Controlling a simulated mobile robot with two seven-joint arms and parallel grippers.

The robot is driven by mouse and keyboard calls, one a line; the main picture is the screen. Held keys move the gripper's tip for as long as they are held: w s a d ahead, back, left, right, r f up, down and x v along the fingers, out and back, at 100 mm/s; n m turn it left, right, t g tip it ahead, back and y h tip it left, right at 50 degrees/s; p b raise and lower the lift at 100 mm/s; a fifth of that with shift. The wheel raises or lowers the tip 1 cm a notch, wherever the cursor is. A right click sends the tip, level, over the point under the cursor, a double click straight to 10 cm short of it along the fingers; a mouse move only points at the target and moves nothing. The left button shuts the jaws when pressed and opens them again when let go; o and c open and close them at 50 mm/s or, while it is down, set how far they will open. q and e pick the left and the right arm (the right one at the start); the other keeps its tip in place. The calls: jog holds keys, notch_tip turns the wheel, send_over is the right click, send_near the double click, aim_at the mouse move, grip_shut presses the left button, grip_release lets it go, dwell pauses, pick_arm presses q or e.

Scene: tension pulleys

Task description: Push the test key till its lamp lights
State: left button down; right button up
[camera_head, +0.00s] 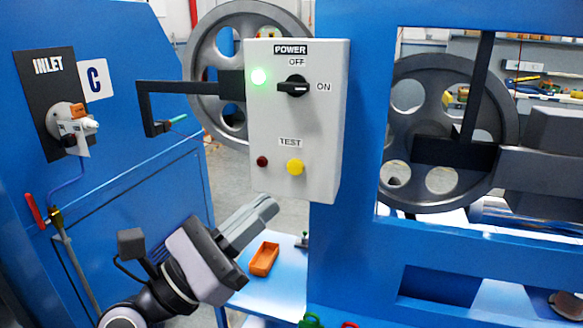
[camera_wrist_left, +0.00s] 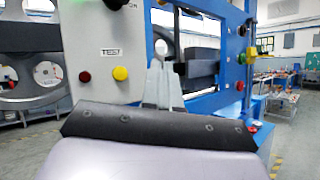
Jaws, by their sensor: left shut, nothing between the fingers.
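A light grey control box (camera_head: 325,120) carries the yellow test key (camera_head: 295,167) under a TEST label. A small dark red lamp (camera_head: 262,161) sits left of the key and looks unlit. Above, a green lamp (camera_head: 259,76) glows beside the black POWER switch (camera_head: 295,87), whose handle lies level, away from OFF. My left gripper (camera_head: 270,206) is shut and empty, below the box and apart from the key. In the left wrist view, the key (camera_wrist_left: 120,73) and red lamp (camera_wrist_left: 84,77) show left of my fingertips (camera_wrist_left: 158,64). My right gripper is not in view.
A blue frame (camera_head: 350,240) stands directly right of the box. A blue panel with an INLET valve (camera_head: 72,128) is at left. Spoked wheels (camera_head: 450,120) stand behind. An orange tray (camera_head: 264,259) lies on a low shelf below my gripper.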

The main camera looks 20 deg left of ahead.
pick_arm(q)
jog(key=shift+w, duration=0.15)
jog(key=b, duration=0.2)
send_near(295, 167)
jog(key=shift+w+d+r, duration=0.4)
jog(key=shift+d+r, duration=0.25)
jog(key=shift+d, duration=0.1)
jog(key=shift+w+d+r, duration=0.4)
jog(key=shift+d+r, duration=0.25)
jog(key=shift+d, duration=0.15)
jog(key=shift+w+d+r, duration=0.4)
jog(key=shift+d+r, duration=0.25)
jog(key=shift+d, duration=0.1)
jog(key=shift+w, duration=0.1)
jog(key=shift+w+b, duration=0.3)
jog(key=shift+w, duration=0.05)
jog(key=shift+w, duration=0.4)
dwell(0.5)
jog(key=shift+s, duration=0.85)
